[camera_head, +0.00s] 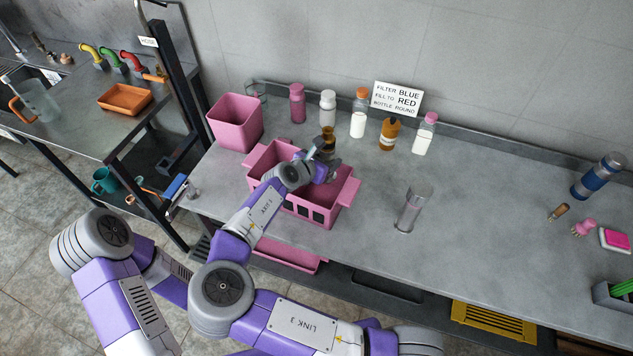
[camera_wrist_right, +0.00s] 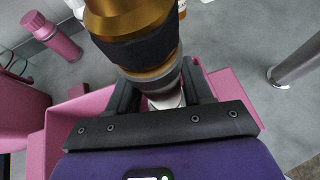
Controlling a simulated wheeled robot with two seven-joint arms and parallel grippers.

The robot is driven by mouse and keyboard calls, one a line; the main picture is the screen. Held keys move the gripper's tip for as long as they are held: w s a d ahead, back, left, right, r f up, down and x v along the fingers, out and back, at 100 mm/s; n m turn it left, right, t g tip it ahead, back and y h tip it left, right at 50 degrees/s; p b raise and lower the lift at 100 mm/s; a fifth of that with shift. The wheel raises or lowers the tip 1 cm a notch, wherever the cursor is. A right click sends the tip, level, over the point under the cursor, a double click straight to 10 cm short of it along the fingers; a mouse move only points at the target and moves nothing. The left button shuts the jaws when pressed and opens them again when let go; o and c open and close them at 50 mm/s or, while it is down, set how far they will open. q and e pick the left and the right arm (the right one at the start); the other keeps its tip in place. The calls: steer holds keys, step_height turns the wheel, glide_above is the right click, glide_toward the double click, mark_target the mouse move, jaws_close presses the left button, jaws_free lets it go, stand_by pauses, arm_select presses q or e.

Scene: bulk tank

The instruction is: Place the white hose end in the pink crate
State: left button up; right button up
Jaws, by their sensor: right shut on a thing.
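The pink crate (camera_head: 347,190) stands on the grey bench, with a handle at each end and dark openings in its front wall. My right gripper (camera_head: 325,160) is above its far right part. It is shut on a fitting with a brass and black body, which I take for the white hose end (camera_head: 327,138). In the right wrist view, the hose end (camera_wrist_right: 135,38) rises from between the fingers (camera_wrist_right: 165,98), with a grey collar and a white part low down. The crate (camera_wrist_right: 75,112) shows below and behind the fingers. No hose length is clear. My left gripper is out of view.
A pink square bin (camera_head: 234,123) stands left of the crate. Several bottles, including an amber one (camera_head: 390,134), stand behind it by a sign (camera_head: 398,98). A clear cylinder (camera_head: 411,210) stands to the right. The bench's right middle is clear.

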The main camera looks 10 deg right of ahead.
step_height(320, 180, down, 2)
steer(key=shift+w+f, duration=0.15)
steer(key=shift+f, duration=0.1)
steer(key=shift+f+b, duration=0.5)
steer(key=shift+f, duration=1.45)
steer(key=shift+f, duration=0.6)
steer(key=o, duration=1.2)
